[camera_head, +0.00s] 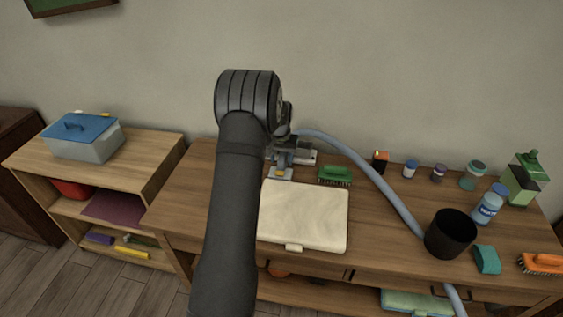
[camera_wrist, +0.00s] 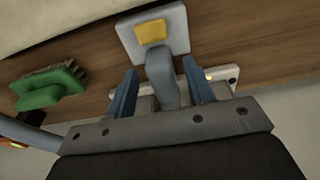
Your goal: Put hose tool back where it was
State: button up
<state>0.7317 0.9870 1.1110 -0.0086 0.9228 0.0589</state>
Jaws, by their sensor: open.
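The hose tool (camera_wrist: 166,62) is grey, with a square head and a yellow patch on it. In the wrist view its neck stands between the two blue fingers of my gripper (camera_wrist: 164,92). The fingers are apart, and I see small gaps beside the neck. In the head view the tool's head (camera_head: 281,171) shows at the back of the desk, by my gripper (camera_head: 285,157), partly hidden by my arm. A blue-grey hose (camera_head: 372,176) runs from behind my gripper to the right and down past the desk front. Where it joins the tool is hidden.
A whitish bar (camera_wrist: 215,79) lies just behind the tool. A green brush (camera_head: 335,175) is close on the right, and a cream case (camera_head: 303,217) lies in front. A black cup (camera_head: 451,234) and several bottles stand at the right. A lidded box (camera_head: 83,138) is on the left shelf.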

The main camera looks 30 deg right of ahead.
notch_tip(320, 180, up, 10)
jog(key=shift+s+a, duration=0.45)
jog(key=shift+f, duration=0.1)
jog(key=f, duration=0.7)
jog(key=w+d+f, duration=0.1)
jog(key=f, duration=0.3)
jog(key=shift+f, duration=0.35)
jog(key=shift+w+r, duration=0.1)
jog(key=shift+r, duration=1.7)
jog(key=shift+f, duration=0.1)
